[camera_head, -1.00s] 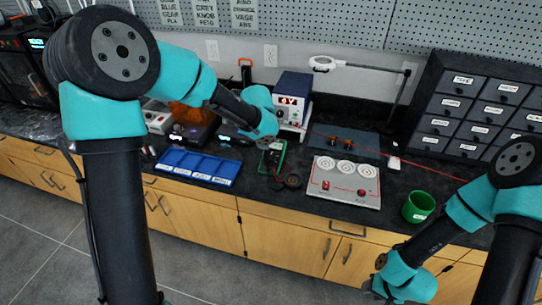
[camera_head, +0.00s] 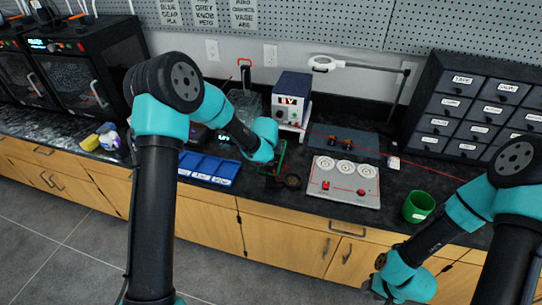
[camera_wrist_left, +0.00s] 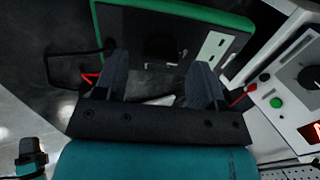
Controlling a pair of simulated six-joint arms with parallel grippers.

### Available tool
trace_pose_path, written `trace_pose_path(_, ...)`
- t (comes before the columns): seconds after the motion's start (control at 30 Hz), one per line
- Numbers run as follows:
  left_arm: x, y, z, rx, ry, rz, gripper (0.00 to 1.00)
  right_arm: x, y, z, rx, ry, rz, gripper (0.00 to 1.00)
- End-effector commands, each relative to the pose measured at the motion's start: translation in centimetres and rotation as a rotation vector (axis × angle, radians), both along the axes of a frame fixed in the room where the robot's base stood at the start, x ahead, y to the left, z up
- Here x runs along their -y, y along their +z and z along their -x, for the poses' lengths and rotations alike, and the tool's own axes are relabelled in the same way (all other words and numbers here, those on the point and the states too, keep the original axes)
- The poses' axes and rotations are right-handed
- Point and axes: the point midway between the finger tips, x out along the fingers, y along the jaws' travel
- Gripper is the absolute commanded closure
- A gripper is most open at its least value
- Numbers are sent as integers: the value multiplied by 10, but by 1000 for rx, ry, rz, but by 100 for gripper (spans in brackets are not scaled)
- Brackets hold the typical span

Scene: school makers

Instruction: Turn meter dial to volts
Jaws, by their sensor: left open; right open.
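The green-edged meter (camera_head: 283,150) lies on the dark counter, mostly hidden behind my left gripper (camera_head: 265,160) in the head view. In the left wrist view the green-rimmed meter (camera_wrist_left: 238,20) fills the top, with its dark face between and beyond my left gripper's fingers (camera_wrist_left: 160,78). The fingers are apart, with nothing seen between them. The dial is too dark to make out, and whether a finger touches the meter I cannot tell. My right gripper (camera_head: 378,286) is open, low in front of the cabinets, away from the meter.
A power supply (camera_head: 292,98) stands behind the meter. A blue tray (camera_head: 208,168) is on the left, and a grey panel with three white dials (camera_head: 344,182) on the right. A green cup (camera_head: 418,206) stands farther right. Red leads show beside the meter in the wrist view.

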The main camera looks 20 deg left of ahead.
Motion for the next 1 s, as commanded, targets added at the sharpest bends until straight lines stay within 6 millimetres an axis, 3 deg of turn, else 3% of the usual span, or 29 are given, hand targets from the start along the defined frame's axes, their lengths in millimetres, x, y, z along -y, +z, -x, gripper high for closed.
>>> trace_pose_path(0.17, 0, -11, -5, 0, 1, 0, 36, 0, 0, 0, 0, 0, 0, 57)
trace_pose_path(0.47, 0, -11, -5, 0, 0, 0, 37, 0, 0, 0, 0, 0, 0, 57)
trace_pose_path(0.9, 0, -11, -5, 0, 0, 0, 79, 0, 0, 0, 0, 0, 0, 57)
trace_pose_path(1.0, 0, -11, -5, 0, 0, 0, 85, 0, 0, 0, 0, 0, 0, 57)
